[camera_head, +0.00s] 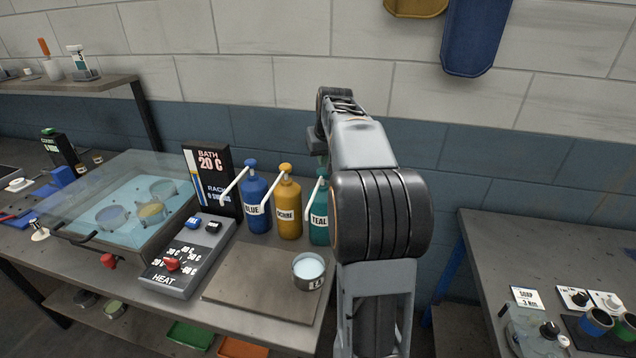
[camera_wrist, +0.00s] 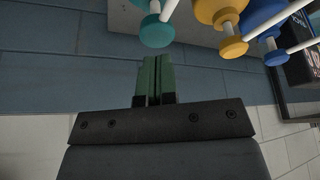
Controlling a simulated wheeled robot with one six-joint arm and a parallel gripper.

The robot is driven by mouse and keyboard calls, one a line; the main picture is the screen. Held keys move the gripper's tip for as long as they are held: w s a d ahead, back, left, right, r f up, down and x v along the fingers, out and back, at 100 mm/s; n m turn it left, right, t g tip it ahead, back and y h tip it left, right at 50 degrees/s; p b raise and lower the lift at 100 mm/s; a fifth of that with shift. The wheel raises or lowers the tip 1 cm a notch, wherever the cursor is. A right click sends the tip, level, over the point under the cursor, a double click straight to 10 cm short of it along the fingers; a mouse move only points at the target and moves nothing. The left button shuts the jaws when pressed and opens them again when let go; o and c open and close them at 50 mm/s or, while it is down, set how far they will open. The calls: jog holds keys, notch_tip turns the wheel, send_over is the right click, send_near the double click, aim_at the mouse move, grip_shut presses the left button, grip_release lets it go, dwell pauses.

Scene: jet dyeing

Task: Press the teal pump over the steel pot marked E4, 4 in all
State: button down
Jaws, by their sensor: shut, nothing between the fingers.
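The teal pump bottle (camera_head: 319,218) stands at the right end of a row of bottles, partly hidden behind my arm. Its pump head (camera_wrist: 156,32) shows in the wrist view. My gripper (camera_wrist: 154,62) is shut and empty, its green fingertips close to the teal pump head in that picture; I cannot tell whether they touch it. In the head view my gripper is hidden behind my arm. A steel pot (camera_head: 307,272) with pale liquid stands on the board in front of the bottles, its label small and partly legible.
The ochre bottle (camera_head: 288,208) and blue bottle (camera_head: 256,202) stand left of the teal one. The heat panel (camera_head: 186,262) and glass-lidded bath (camera_head: 110,232) are further left. The board (camera_head: 250,280) left of the pot is clear. Another table (camera_head: 500,250) stands at the right.

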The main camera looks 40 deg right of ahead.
aim_at(323, 170)
jog(key=shift+f, duration=0.3)
jog(key=shift+f+b, duration=1.35)
jog(key=shift+f, duration=0.15)
jog(key=shift+r, duration=0.15)
jog(key=shift+r+p, duration=1.6)
jog(key=shift+f, duration=0.15)
jog(key=shift+f+b, duration=1.2)
jog(key=shift+f, duration=0.35)
jog(key=shift+r, duration=0.1)
jog(key=shift+r+p, duration=1.45)
jog(key=shift+r, duration=0.15)
